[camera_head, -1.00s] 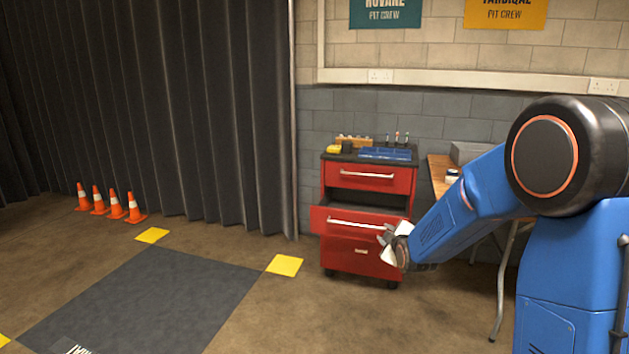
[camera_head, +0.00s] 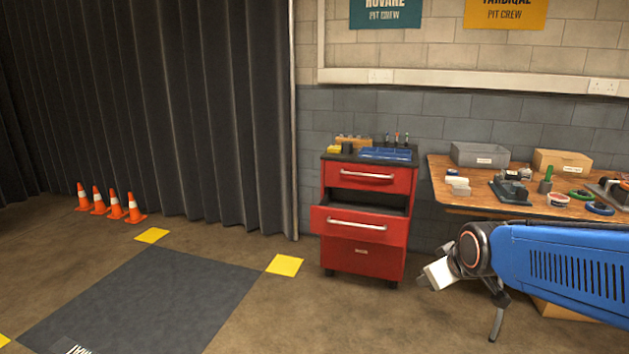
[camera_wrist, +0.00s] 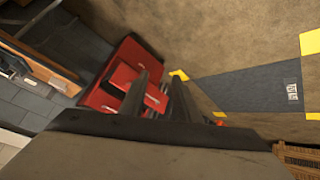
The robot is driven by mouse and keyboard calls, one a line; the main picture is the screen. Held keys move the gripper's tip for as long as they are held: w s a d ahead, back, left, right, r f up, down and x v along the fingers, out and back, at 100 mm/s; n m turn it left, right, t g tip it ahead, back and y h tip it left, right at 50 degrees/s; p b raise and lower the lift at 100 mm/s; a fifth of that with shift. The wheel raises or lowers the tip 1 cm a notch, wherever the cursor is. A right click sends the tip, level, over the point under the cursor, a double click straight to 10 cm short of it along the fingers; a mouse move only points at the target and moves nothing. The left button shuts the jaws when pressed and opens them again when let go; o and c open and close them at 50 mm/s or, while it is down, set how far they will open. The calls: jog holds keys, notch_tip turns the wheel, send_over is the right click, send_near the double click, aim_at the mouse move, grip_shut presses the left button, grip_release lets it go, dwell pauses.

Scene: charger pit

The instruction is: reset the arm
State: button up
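My gripper (camera_head: 436,276) is at the end of my blue arm, low in the head view, in front of the workbench and to the right of the red tool cabinet. In the wrist view its two dark fingers (camera_wrist: 160,80) stand apart with a gap between them, and nothing shows in the gap. The gripper looks open and empty. In the head view its fingertips are too small to make out clearly.
The red cabinet (camera_head: 362,262) has its middle drawer (camera_head: 358,224) pulled out. A wooden workbench (camera_head: 452,200) holds several items, including a grey bin (camera_head: 480,155). Orange cones (camera_head: 115,205) line the curtain. A dark floor mat (camera_head: 150,300) lies in open floor.

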jog(key=s+d+f+m+g, duration=0.1)
jog(key=s+f+m+g, duration=0.1)
jog(key=s, duration=2)
jog(key=m+g, duration=0.1)
jog(key=m, duration=0.1)
jog(key=shift+m+g, duration=0.3)
